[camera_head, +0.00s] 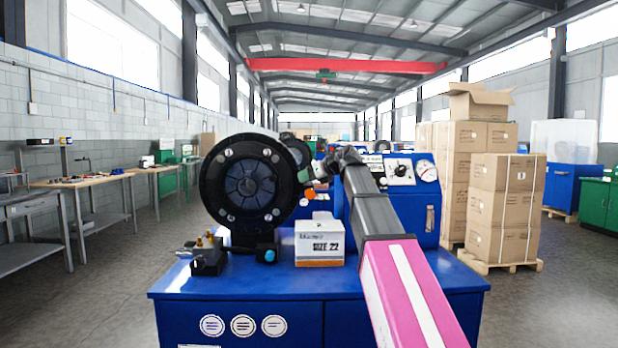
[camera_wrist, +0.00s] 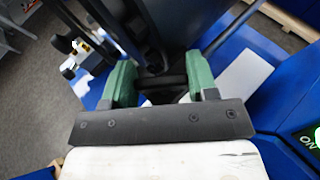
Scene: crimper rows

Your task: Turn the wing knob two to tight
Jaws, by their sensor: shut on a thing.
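The crimper's round black head (camera_head: 249,184) stands on a blue bench in the head view, facing me. My gripper (camera_head: 308,174) is at the right edge of this head, reached by my pink and grey arm. In the wrist view, the green fingers of my gripper (camera_wrist: 161,82) are on both sides of a dark bar-like part (camera_wrist: 173,82), which looks like a wing knob. The fingers are shut on it. Its markings and turn angle cannot be read, and in the head view it is hidden by my gripper and arm.
A white SIZE 22 box (camera_head: 320,240) stands on the blue bench (camera_head: 400,281) below my gripper. A small black fitting block (camera_head: 207,257) is at left. A blue control cabinet (camera_head: 410,216) with dials is behind my arm. Stacked cartons (camera_head: 505,208) stand at right.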

